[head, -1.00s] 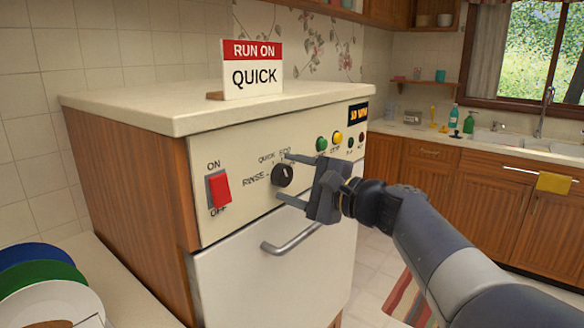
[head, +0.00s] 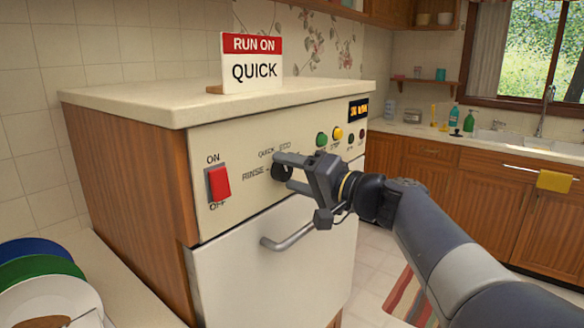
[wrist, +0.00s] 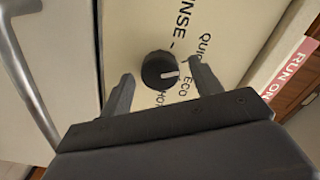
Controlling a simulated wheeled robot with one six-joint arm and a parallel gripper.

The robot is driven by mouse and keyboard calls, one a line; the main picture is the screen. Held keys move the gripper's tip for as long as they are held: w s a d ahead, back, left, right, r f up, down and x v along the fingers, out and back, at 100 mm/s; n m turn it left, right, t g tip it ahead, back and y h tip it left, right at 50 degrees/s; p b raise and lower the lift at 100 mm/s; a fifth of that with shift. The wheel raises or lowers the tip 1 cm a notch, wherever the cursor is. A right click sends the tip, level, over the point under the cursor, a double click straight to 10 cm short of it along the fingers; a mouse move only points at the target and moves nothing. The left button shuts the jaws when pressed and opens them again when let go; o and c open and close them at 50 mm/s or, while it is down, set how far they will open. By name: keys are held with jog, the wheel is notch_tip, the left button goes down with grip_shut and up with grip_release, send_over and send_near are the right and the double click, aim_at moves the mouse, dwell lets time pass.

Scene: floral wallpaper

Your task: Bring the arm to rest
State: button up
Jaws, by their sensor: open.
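My gripper (head: 282,170) is open at the front panel of the dishwasher-like machine (head: 130,190). Its fingers (wrist: 163,88) stand on either side of the black dial knob (wrist: 158,68) in the wrist view, with gaps showing beside the knob. In the head view the knob (head: 281,172) is partly hidden by the fingers. The knob's white mark points toward the QUICK and ECO side; the exact setting is hard to tell. Labels read RINSE, QUICK and ECO. A sign (head: 252,63) on top reads RUN ON QUICK.
A red ON/OFF switch (head: 218,184), green button (head: 321,139), yellow button (head: 337,133) and small display (head: 358,110) share the panel. A door handle (head: 290,238) juts out below. Plates (head: 45,295) stand at lower left. Open floor lies right of the machine.

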jog(key=b+v, duration=0.1)
jog(key=v, duration=0.9)
jog(key=shift+s+d, duration=0.2)
jog(key=shift+d, duration=0.05)
